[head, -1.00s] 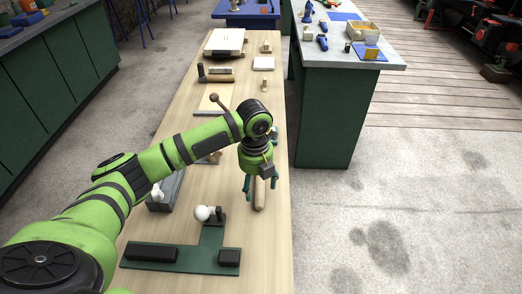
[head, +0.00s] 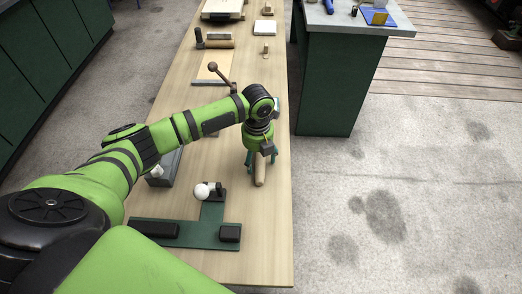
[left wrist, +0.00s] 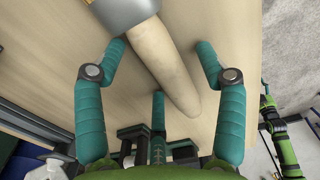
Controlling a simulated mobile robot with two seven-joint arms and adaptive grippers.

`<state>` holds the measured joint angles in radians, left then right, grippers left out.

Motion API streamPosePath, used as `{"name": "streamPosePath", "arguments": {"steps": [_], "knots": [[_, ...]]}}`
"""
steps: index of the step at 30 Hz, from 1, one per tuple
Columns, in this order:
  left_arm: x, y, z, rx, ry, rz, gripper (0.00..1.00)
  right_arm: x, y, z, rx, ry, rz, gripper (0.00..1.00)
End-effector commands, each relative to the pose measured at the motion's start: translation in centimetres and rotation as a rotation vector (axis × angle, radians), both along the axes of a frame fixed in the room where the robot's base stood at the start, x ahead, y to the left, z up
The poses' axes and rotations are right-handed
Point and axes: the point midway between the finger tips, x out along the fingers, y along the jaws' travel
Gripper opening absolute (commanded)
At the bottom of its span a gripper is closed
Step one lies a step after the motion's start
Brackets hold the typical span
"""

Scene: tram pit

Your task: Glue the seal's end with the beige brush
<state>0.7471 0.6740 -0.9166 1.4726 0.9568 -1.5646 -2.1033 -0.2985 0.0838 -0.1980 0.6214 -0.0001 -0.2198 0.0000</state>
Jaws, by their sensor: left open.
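A brush-like tool with a pale wooden handle (head: 260,173) lies near the right edge of the bench. In the left wrist view its beige handle (left wrist: 165,68) runs up to a grey metal collar (left wrist: 130,12); its bristles are out of view. My left gripper (head: 261,162) is low over the handle, with its teal fingers open on either side of it. In the left wrist view a gap shows between each finger and the handle. I cannot make out the seal's end for certain. My right gripper is not seen.
A green T-shaped plate (head: 196,233) with dark blocks and a white ball (head: 201,191) lies at the front of the bench (head: 262,245). A grey tray (head: 168,166) is partly hidden by my arm. Wooden tools lie farther back. A green cabinet (head: 338,80) stands right of the bench.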

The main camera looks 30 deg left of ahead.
Motion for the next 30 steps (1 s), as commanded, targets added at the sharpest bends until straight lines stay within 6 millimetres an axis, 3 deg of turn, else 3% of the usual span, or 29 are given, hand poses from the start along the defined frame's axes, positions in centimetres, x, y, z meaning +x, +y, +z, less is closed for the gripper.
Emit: {"name": "streamPosePath", "arguments": {"steps": [3, 8, 23, 30], "knots": [[0.0, 0.0, 0.0, 0.000, 0.000, 0.000, 0.71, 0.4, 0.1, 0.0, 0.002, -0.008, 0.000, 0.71], [0.0, 0.0, 0.0, 0.000, 0.000, 0.000, 0.08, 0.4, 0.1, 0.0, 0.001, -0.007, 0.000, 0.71], [0.1, 0.0, 0.6, 0.000, -0.002, 0.001, 0.07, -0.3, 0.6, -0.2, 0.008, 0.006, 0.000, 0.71], [0.2, 0.0, 4.2, -0.001, -0.008, 0.000, 0.07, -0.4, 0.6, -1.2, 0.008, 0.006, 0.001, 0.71]]}}
